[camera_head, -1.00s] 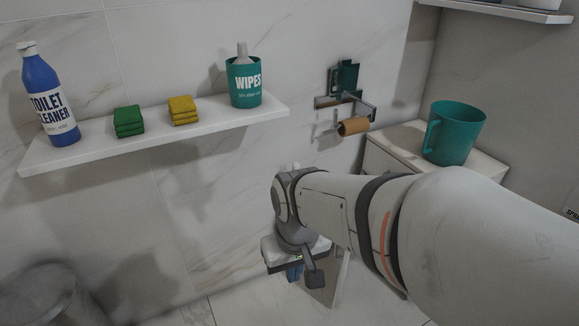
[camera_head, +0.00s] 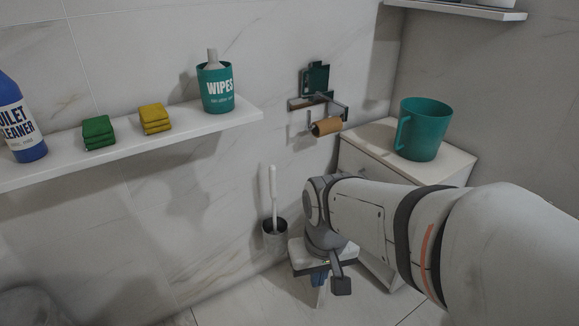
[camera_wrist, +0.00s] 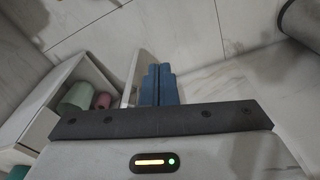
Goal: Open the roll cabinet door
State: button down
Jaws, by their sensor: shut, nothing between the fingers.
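The white roll cabinet (camera_head: 452,166) stands against the back wall, partly hidden by my arm in the head view. In the wrist view, the cabinet (camera_wrist: 40,122) shows its interior, with a green roll (camera_wrist: 78,97) and a pink roll (camera_wrist: 103,101) visible. Its door (camera_wrist: 131,82) stands open as a narrow white panel just left of my fingers. My gripper (camera_wrist: 158,74) is shut and empty, its blue fingers together. I cannot tell whether they touch the door. In the head view, my gripper (camera_head: 320,279) is low, before the cabinet, its fingers mostly hidden.
A teal mug (camera_head: 422,129) stands on the cabinet. A paper holder with a brown roll (camera_head: 327,127) is on the wall. A toilet brush in its holder (camera_head: 275,228) stands left of my gripper. A wall shelf (camera_head: 190,125) carries wipes, sponges and cleaner.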

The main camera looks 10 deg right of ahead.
jog(key=w+d+f+n+y+p, duration=0.1)
jog(key=w+d+n+p, duration=0.15)
jog(key=w+d, duration=0.4)
jog(key=w+d+f+n+y+p, duration=0.1)
jog(key=w+d+n, duration=0.25)
jog(key=w, duration=0.55)
jog(key=w+d+f+n+y+p, duration=0.1)
jog(key=w+d+f+n, duration=0.3)
jog(key=d, duration=0.3)
jog(key=w+d+f+n+y+p, duration=0.1)
jog(key=w+d+f+n, duration=0.2)
jog(key=w+d+f, duration=0.4)
jog(key=a+f+b, duration=0.4)
jog(key=a+f, duration=0.2)
jog(key=f, duration=0.2)
jog(key=shift+w+f+t, duration=0.25)
jog(key=shift+w+t, duration=0.15)
jog(key=shift+w, duration=0.05)
